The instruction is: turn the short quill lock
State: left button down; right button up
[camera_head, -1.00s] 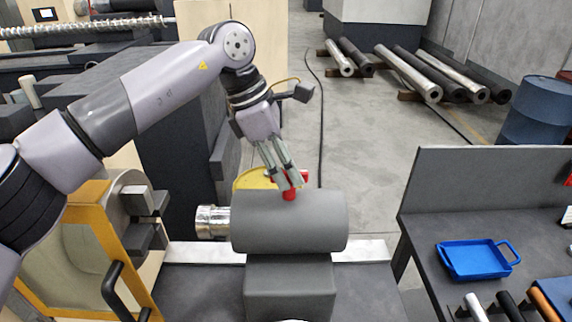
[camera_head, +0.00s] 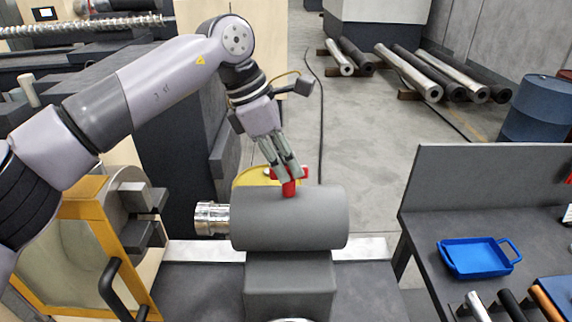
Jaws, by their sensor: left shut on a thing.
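The quill lock is a short red handle (camera_head: 289,188) standing on top of the grey tailstock barrel (camera_head: 290,220). My left gripper (camera_head: 287,176) comes down on it from above and is shut on its red crosspiece, with the fingers hiding part of it. A shiny metal quill (camera_head: 211,218) sticks out of the barrel's left end. My right gripper does not show.
A chuck with grey jaws (camera_head: 145,215) and an orange-framed guard (camera_head: 95,230) stand at the left. A bench with a blue tray (camera_head: 475,258) and several tool handles is at the right. A yellow round thing (camera_head: 252,178) shows behind the barrel.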

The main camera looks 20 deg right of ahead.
pick_arm(q)
jog(key=n+t+b, duration=0.1)
jog(key=n+b, duration=0.3)
jog(key=n+t+b, duration=0.2)
jog(key=n+b, duration=0.2)
jog(key=b, duration=0.1)
jog(key=shift+s+f, duration=0.15)
jog(key=shift+s, duration=0.05)
jog(key=n+b, duration=0.1)
jog(key=n, duration=0.1)
jog(key=n+t+y+b, duration=0.1)
jog(key=n+b, duration=0.1)
jog(key=n, duration=0.1)
jog(key=shift+s+d+t+y, duration=0.1)
jog(key=shift+t+y, duration=0.2)
jog(key=shift+d+r+n+t+y+b, duration=0.1)
jog(key=shift+n+t+y+b, duration=0.2)
jog(key=shift+n, duration=0.8)
jog(key=shift+r+n+t+y+b, duration=0.1)
jog(key=shift+n+y+b, duration=0.3)
jog(key=shift+n, duration=0.7)
jog(key=c, duration=1.6)
grip_release()
jog(key=v, duration=1.2)
jog(key=shift+d, duration=0.1)
